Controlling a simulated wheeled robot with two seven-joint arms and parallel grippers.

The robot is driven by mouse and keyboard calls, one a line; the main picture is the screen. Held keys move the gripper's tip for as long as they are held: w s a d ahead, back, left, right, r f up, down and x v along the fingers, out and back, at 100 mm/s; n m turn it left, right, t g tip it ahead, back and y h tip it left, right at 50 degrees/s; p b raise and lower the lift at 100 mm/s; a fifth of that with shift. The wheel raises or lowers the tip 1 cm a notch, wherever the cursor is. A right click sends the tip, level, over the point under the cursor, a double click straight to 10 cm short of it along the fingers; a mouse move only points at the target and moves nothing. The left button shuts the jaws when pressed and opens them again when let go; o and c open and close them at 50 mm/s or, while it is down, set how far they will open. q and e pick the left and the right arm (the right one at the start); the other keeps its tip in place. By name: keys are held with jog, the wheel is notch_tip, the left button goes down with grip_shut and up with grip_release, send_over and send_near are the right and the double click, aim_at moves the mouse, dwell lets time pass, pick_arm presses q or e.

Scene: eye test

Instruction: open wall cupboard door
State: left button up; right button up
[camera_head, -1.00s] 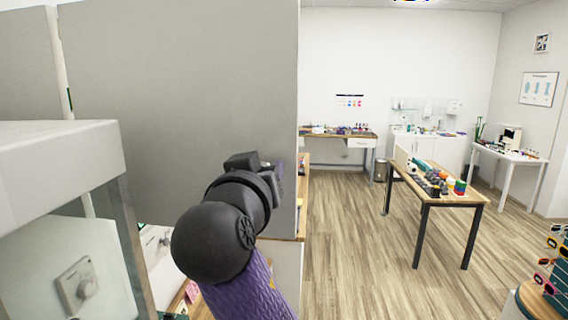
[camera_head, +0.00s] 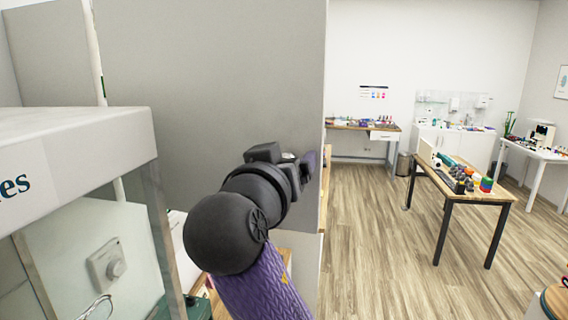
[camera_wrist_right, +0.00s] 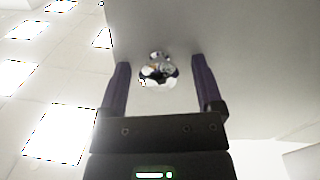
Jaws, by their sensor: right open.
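A large plain grey panel (camera_head: 215,75) of the wall cupboard fills the upper left middle of the head view; I cannot tell there whether it is the door or a side. My right gripper (camera_head: 308,168) is at its right edge, low down, seen from behind. In the right wrist view a shiny round knob (camera_wrist_right: 158,74) stands on a pale cupboard face (camera_wrist_right: 235,50). My right gripper (camera_wrist_right: 160,62) is open, with one purple finger on each side of the knob. Gaps show between the knob and both fingers. My left gripper is not in view.
A white-topped glass case (camera_head: 75,150) stands close at the left. A counter partly shows below my right arm. A wooden table (camera_head: 480,195) with small items stands at the right. The wooden floor (camera_head: 385,255) between is clear.

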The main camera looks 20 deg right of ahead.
jog(key=b+v, duration=0.3)
jog(key=v, duration=0.7)
jog(key=shift+b, duration=0.4)
jog(key=shift+r, duration=0.1)
